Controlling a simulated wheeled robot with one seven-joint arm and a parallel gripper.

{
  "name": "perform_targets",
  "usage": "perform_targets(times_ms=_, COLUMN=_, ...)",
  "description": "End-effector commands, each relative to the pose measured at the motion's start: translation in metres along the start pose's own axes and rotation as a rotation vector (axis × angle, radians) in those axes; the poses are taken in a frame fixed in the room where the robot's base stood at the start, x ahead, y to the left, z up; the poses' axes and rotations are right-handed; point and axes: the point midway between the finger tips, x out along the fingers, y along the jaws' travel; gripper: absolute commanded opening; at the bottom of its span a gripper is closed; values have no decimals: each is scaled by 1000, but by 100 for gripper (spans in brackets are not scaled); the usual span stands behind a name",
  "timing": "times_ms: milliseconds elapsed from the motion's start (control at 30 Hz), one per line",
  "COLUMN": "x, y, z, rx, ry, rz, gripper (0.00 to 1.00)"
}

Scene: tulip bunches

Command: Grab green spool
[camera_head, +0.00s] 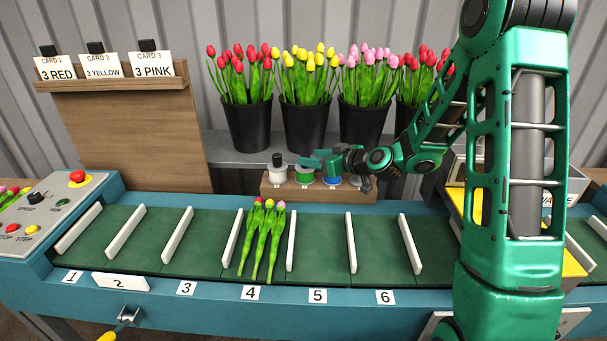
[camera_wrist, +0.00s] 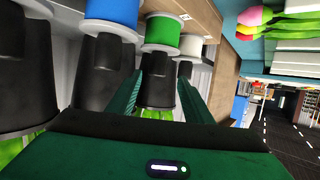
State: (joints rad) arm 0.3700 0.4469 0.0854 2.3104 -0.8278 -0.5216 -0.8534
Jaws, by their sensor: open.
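The green spool (camera_head: 304,177) sits in the wooden holder behind the conveyor, second from the left. In the wrist view the green spool (camera_wrist: 161,33) shows at the top centre, between blue and white spools. My gripper (camera_head: 309,163) is just above the green spool in the head view and partly covers it. In the wrist view the two green fingers of my gripper (camera_wrist: 160,78) are apart and empty. The green spool lies beyond their tips, roughly in line with the gap. I cannot tell whether any finger touches it.
A white spool (camera_head: 279,174) with a black top stands left of the green one, a blue spool (camera_head: 331,181) right. Black tulip pots (camera_head: 305,125) stand close behind. Three tulips (camera_head: 263,240) lie on the conveyor in front. A wooden card board (camera_head: 135,130) is at the left.

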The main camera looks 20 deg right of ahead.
Motion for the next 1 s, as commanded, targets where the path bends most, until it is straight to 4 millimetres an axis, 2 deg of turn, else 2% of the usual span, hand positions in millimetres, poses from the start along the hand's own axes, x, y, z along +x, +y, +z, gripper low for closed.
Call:
perform_targets(times_ms=333, x=43, y=6, z=3, rx=-1, ry=0, rz=0, gripper=46)
perform_targets(times_ms=667, x=49, y=6, z=3, rx=1, ry=0, rz=1, gripper=46)
perform_targets(times_ms=800, x=49, y=6, z=3, rx=1, ry=0, rz=1, gripper=13)
perform_targets(times_ms=867, x=49, y=6, z=3, rx=1, ry=0, rz=1, gripper=0)
perform_targets(times_ms=1000, x=49, y=6, z=3, rx=0, ry=1, rz=1, gripper=0)
